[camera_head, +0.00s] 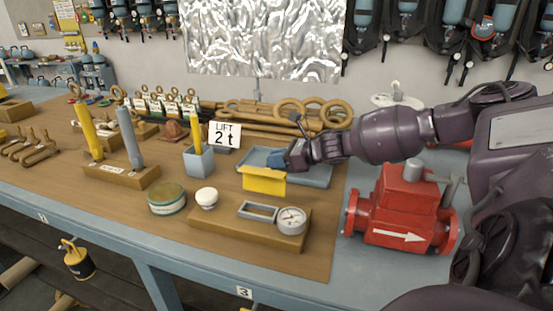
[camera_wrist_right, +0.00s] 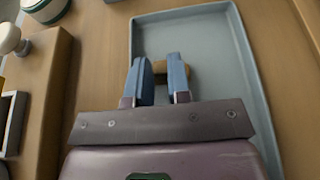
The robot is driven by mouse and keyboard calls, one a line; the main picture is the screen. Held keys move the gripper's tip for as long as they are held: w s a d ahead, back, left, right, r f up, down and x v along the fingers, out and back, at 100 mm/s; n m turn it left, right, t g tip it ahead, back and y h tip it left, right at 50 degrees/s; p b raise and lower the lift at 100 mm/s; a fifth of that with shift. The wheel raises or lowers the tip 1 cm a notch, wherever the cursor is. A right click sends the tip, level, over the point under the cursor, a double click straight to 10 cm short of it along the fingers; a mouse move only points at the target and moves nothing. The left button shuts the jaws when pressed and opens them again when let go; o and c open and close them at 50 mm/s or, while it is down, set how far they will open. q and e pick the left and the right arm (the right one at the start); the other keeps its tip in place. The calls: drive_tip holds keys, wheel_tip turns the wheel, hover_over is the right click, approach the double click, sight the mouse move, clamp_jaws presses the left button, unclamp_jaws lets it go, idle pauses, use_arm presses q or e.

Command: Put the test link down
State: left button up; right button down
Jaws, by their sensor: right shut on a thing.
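My right gripper (camera_head: 283,160) is above the shallow grey-blue tray (camera_head: 318,180), behind the yellow folded card. In the right wrist view, the blue fingers of my right gripper (camera_wrist_right: 160,65) are shut on a small tan piece, taken as the test link (camera_wrist_right: 160,67). A bit of it sticks out past the right finger, over the tray (camera_wrist_right: 215,45). In the head view the fingers hide the link. I cannot tell whether it touches the tray floor. My left gripper is out of view.
A yellow card (camera_head: 263,181) stands in front of the tray. A wooden block (camera_head: 230,230) with a gauge (camera_head: 291,220) lies nearer. A red valve body (camera_head: 402,212) stands to the right. Brass rods and rings (camera_head: 290,112) lie behind. The tray's visible floor looks clear.

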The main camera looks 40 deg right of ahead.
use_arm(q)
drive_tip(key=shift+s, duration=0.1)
use_arm(e)
drive_tip(key=c, duration=1.1)
unclamp_jaws()
drive_tip(key=shift+f, duration=0.1)
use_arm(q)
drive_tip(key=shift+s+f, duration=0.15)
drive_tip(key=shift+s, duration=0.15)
use_arm(e)
drive_tip(key=shift+o, duration=0.2)
drive_tip(key=shift+s+d+r+p, duration=0.25)
drive_tip(key=shift+s+r+p, duration=0.15)
drive_tip(key=shift+s+r, duration=0.15)
drive_tip(key=p+v, duration=0.3)
drive_tip(key=v, duration=0.5)
drive_tip(key=shift+f+p, duration=0.1)
drive_tip(key=shift+p, duration=0.3)
drive_tip(key=shift+p+v, duration=0.5)
drive_tip(key=shift+v, duration=0.5)
drive_tip(key=shift+s+d, duration=0.15)
drive_tip(key=shift+s, duration=0.1)
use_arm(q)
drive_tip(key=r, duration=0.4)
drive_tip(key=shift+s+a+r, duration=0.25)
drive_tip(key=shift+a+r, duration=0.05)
